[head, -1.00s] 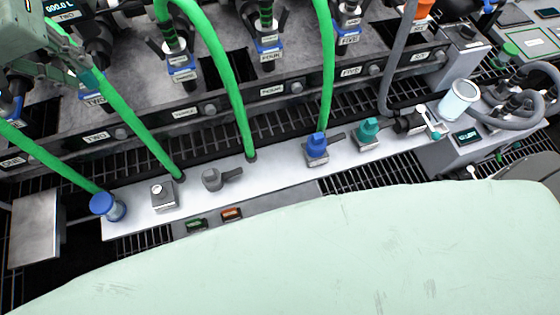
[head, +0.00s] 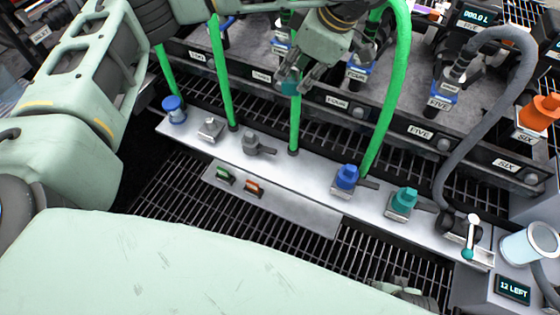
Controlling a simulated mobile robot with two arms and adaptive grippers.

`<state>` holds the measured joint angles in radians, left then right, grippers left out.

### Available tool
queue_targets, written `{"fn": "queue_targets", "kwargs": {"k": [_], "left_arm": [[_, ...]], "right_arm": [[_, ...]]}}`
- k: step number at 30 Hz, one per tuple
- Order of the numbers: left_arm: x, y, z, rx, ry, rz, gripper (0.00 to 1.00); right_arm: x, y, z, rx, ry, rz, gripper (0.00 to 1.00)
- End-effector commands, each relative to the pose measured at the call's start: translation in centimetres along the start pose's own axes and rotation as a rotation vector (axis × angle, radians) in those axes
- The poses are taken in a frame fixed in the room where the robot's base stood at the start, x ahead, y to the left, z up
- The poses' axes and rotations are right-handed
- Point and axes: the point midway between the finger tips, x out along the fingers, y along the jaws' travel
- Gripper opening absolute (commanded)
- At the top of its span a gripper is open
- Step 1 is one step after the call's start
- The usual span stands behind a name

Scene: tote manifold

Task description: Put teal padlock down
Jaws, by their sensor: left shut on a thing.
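My left gripper (head: 289,82) comes in at the top centre, fingers pointing down. It is shut on a small teal thing, the teal padlock (head: 290,88), which shows only in part between the fingertips. The padlock is held in front of the manifold rail and close to a green hose (head: 295,125); I cannot tell if they touch. A pale green and dark part (head: 402,287) at the bottom edge looks like my right gripper, mostly cut off, its fingers not clear.
A pale shelf (head: 300,171) below carries a blue knob (head: 173,108), a grey block (head: 211,128), a grey lever (head: 257,146), a blue-topped fitting (head: 346,179) and a teal-topped fitting (head: 404,201). A white cup (head: 528,243) stands at right. Dark grating (head: 190,195) lies in front.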

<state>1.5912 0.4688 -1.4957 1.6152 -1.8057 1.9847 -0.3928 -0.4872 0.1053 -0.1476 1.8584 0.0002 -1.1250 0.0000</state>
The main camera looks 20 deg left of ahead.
Motion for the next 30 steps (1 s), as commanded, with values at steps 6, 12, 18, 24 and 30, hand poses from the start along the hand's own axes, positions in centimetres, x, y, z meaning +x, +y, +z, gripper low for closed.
{"fn": "queue_targets", "kwargs": {"k": [6, 12, 18, 24, 30], "left_arm": [[4.2, -0.4, 2.3, -0.662, 0.082, -0.288, 0.0], [7.4, -0.9, 3.8, -1.187, 0.144, -0.509, 0.0], [10.2, -1.6, 5.3, -1.622, 0.196, -0.698, 0.0], [12.9, -2.1, 6.3, -2.036, 0.244, -0.859, 0.0], [15.3, -2.8, 7.5, -2.408, 0.285, -1.011, 0.0]], "right_arm": [[-2.5, 0.2, -1.2, 0.002, 0.018, 0.004, 0.4], [-4.7, 0.4, -1.8, 0.004, 0.029, 0.006, 0.4], [-6.7, 0.5, -2.3, 0.006, 0.039, 0.008, 0.4], [-8.7, 0.5, -2.5, 0.007, 0.049, 0.01, 0.4], [-10.6, 0.6, -2.6, 0.008, 0.058, 0.012, 0.4]]}}
